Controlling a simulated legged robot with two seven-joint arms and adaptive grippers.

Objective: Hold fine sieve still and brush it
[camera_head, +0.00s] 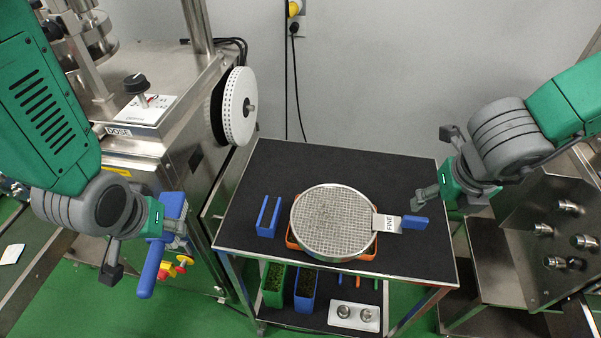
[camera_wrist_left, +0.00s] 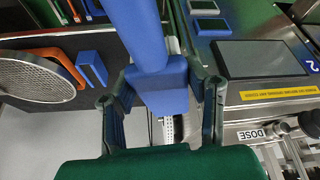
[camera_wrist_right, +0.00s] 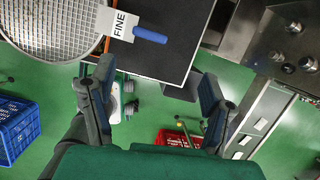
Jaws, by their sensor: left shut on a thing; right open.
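The fine sieve (camera_head: 325,220) is a round mesh in a metal rim with a tag marked FINE (camera_head: 387,223) and a blue handle (camera_head: 414,223). It rests over an orange holder (camera_head: 364,254) on the cart top; it also shows in the right wrist view (camera_wrist_right: 58,25) and partly in the left (camera_wrist_left: 38,82). My left gripper (camera_head: 148,240) is shut on a blue brush (camera_head: 147,274), left of the cart and well away from the sieve. The brush's block and handle show in the left wrist view (camera_wrist_left: 160,88); its bristles are unclear. My right gripper (camera_head: 433,168) is open and empty, near the sieve handle, apart from it.
The black-topped cart (camera_head: 300,165) has free room behind the sieve. A blue slotted holder (camera_head: 268,216) stands left of the sieve. Green (camera_head: 274,286) and blue bins (camera_head: 305,290) sit on the lower shelf. A DOSE machine with a white disc (camera_head: 237,105) stands left; a steel stand (camera_head: 545,220) stands right.

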